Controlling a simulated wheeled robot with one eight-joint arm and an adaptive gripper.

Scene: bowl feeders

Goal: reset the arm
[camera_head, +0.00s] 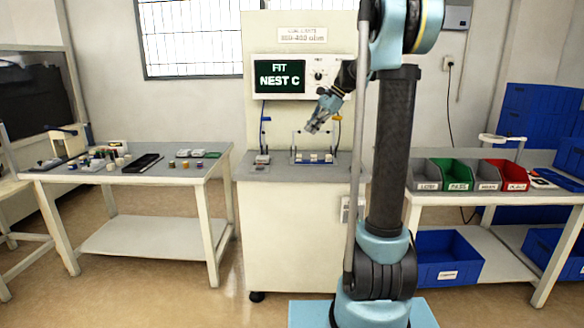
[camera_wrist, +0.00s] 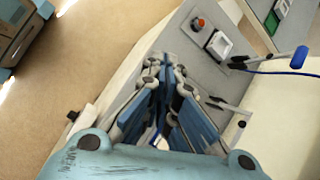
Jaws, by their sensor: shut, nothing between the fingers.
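My gripper (camera_head: 316,128) hangs in the air in front of the test station, above its worktop, pointing down and to the left. In the wrist view my gripper (camera_wrist: 166,62) is shut with its fingers together and nothing between them. My arm rises at the right of the station in the head view and folds over toward it. The test station (camera_head: 270,215) is a cream cabinet with a screen (camera_head: 280,78) that reads "FIT NEST C". A fixture (camera_head: 297,160) with small light parts sits on its worktop below my gripper.
A table (camera_head: 60,177) at the left holds several small parts and a dark tray (camera_head: 141,163). At the right, a bench (camera_head: 430,197) carries grey, green (camera_head: 455,175) and red (camera_head: 505,176) bins. A blue crate (camera_head: 445,258) is below. Levers with blue handles (camera_wrist: 299,57) stand near my gripper.

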